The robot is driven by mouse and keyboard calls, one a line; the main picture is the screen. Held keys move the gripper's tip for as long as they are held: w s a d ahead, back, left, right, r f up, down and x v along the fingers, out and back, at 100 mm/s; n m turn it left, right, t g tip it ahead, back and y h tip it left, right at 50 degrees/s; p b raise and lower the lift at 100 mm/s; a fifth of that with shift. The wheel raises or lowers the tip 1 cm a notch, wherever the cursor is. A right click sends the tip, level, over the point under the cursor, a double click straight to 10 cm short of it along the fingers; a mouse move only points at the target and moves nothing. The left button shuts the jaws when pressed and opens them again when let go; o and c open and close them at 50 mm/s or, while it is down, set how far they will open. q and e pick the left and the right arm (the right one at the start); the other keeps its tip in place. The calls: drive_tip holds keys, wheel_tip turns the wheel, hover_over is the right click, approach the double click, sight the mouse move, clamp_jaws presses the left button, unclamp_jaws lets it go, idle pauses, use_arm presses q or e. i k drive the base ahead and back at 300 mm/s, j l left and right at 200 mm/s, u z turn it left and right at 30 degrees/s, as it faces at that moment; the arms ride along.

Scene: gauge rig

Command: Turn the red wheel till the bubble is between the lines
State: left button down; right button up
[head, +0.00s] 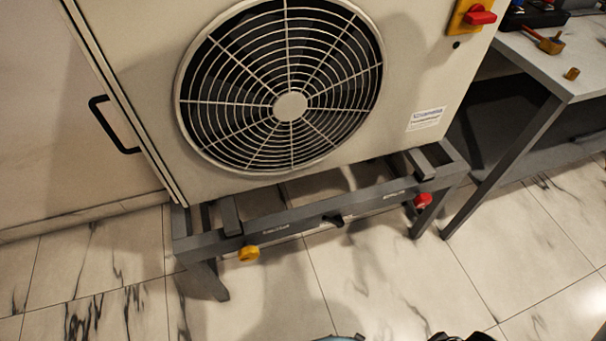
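A small red wheel (423,200) sits at the right end of the grey frame (290,221) under a large fan unit. A yellow wheel (249,253) sits at the frame's left end. A small black part (333,220) is at the middle of the front rail; I cannot tell what it is. No bubble or lines can be made out at this size. Neither gripper can be made out in the head view. Only slivers of dark and bluish parts show at the bottom edge, and nothing is seen touching either wheel.
The beige cabinet (150,45) with its round fan grille (291,106) stands on the frame. A red and yellow switch (480,16) is at its upper right. A grey table (565,75) with tools stands at the right. The tiled floor (390,275) in front is clear.

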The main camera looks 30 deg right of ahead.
sight(422, 199)
drive_tip(key=l+z, duration=0.2)
drive_tip(key=z, duration=1.7)
